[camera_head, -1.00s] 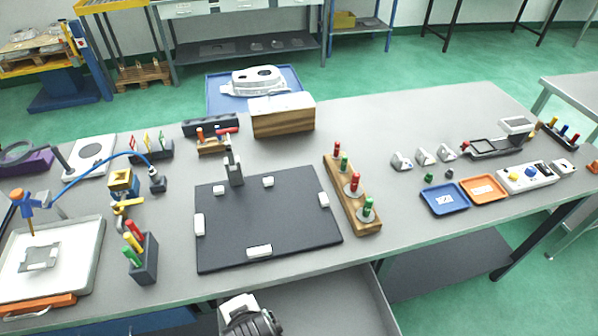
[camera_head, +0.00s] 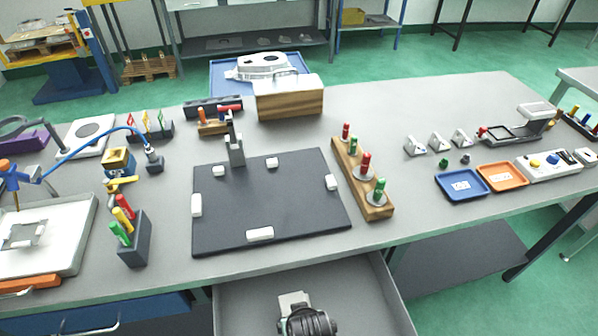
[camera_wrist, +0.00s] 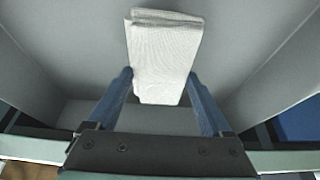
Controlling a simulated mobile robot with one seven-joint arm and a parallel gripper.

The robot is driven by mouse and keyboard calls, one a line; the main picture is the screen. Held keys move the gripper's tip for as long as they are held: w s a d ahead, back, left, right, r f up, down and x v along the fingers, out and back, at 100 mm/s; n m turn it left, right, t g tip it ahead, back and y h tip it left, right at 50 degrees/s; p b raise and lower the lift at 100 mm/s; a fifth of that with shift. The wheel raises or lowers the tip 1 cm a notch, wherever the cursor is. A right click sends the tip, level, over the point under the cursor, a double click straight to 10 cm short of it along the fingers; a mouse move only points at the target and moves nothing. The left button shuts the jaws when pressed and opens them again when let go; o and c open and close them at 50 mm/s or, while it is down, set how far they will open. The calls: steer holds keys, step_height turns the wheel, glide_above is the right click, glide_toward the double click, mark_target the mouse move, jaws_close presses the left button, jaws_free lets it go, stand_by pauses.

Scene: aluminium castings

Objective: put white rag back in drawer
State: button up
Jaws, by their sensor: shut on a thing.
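The white rag (camera_wrist: 163,50) is a folded pale cloth, seen in the wrist view between my two blue fingers. My gripper (camera_wrist: 160,80) is shut on it. In the head view the rag (camera_head: 290,299) shows as a small white patch just beyond my dark wrist, which hides part of it. The grey drawer (camera_head: 240,296) is pulled out below the front edge of the table. The rag and my gripper are over or inside the open drawer, between its side walls. I cannot tell whether the rag touches the drawer floor.
The grey table (camera_head: 420,215) stands just behind the drawer. A dark mat (camera_head: 265,205) with white blocks lies near its front edge. A wooden peg rack (camera_head: 372,200) is right of the mat, and a dark holder with coloured handles (camera_head: 133,245) is left. A blue drawer front (camera_head: 135,318) is at lower left.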

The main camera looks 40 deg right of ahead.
steer(key=shift+f, duration=1.9)
steer(key=shift+f+b, duration=0.2)
steer(key=shift+b, duration=0.15)
steer(key=o, duration=1)
steer(key=shift+r, duration=0.1)
steer(key=shift+r, duration=0.2)
steer(key=p+v, duration=0.2)
steer(key=v, duration=1)
